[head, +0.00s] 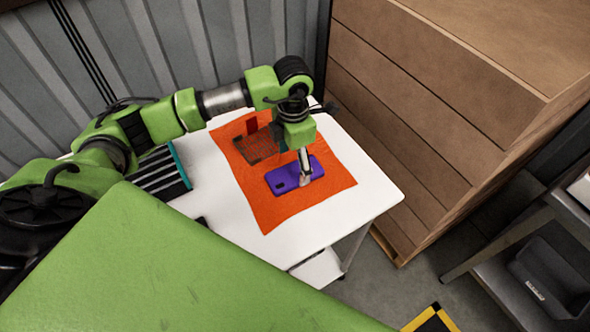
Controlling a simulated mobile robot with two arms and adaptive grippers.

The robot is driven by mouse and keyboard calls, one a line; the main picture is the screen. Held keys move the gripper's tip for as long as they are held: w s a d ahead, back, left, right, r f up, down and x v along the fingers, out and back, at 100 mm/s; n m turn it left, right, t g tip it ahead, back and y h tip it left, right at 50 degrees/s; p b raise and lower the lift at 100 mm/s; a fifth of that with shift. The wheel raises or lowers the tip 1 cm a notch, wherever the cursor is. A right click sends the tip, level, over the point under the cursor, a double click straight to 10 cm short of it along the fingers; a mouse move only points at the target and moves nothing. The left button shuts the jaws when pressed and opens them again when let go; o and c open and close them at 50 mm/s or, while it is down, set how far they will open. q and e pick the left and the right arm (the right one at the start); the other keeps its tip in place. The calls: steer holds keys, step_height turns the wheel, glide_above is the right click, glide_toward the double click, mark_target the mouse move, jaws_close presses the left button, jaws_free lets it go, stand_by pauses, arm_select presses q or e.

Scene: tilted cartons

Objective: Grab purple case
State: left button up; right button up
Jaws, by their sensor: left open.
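The purple case (284,180) lies flat on an orange cloth (265,212) on the white table (374,187). It looks like a phone case with a dark camera cutout near its left end. My left gripper (305,180) points down over the right part of the case and hides some of it. Its jaws are open. Whether the fingertips touch the case I cannot tell. My right gripper is not in view.
A dark grid-like basket (256,147) with a red piece (252,126) lies behind the case on the cloth. A black-and-white striped item (161,175) is at the table's left. A large wooden crate (420,110) stands to the right. The table's front right is clear.

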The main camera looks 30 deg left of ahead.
mark_target(294, 173)
arm_select(q)
step_height(294, 173, down, 3)
steer(key=shift+s+f+p, duration=0.1)
steer(key=shift+f+p, duration=0.05)
steer(key=shift+p, duration=0.45)
steer(key=shift+f, duration=0.2)
steer(key=c, duration=1.1)
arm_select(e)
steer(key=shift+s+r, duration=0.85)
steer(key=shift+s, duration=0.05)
arm_select(q)
steer(key=shift+r, duration=0.15)
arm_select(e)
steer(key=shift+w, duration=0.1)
